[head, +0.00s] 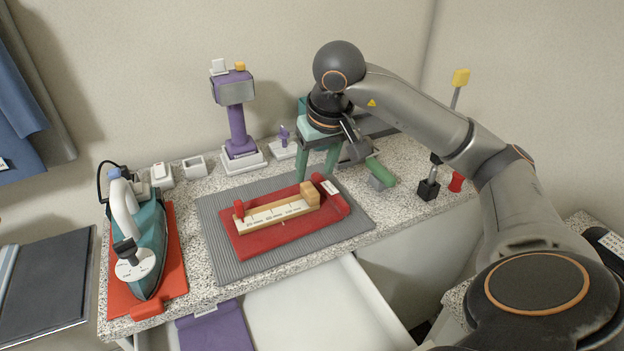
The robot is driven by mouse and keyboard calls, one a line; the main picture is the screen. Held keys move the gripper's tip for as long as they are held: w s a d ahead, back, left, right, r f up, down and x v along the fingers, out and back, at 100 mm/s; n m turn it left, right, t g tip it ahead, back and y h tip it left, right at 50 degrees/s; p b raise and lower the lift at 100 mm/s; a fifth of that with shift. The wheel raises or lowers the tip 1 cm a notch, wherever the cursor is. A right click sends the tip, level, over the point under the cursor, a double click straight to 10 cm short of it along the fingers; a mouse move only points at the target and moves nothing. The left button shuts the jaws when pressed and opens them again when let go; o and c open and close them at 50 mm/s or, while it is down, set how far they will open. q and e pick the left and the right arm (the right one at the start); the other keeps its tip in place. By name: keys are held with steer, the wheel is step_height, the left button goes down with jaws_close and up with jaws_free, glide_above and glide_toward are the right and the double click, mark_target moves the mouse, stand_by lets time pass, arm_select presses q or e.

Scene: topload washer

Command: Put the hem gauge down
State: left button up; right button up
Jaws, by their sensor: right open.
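The hem gauge (272,216), a light wooden bar with a white marked scale and a tan block at its right end, lies flat on a red tray-like mat (270,244). The red mat rests on a grey ribbed mat (215,215) on the speckled counter. My right gripper (316,174) has green fingers pointing down. It is open and empty, just behind and above the block end of the gauge, and looks apart from it. My left gripper is not in view.
A teal iron (150,250) stands on a red pad at the left. A purple post device (237,125) stands behind the mats. A green-handled tool (380,173) and a black block (428,189) are at the right. An open white drawer (320,310) lies below the counter's front edge.

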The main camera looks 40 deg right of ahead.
steer(key=v, duration=0.5)
steer(key=shift+p, duration=0.3)
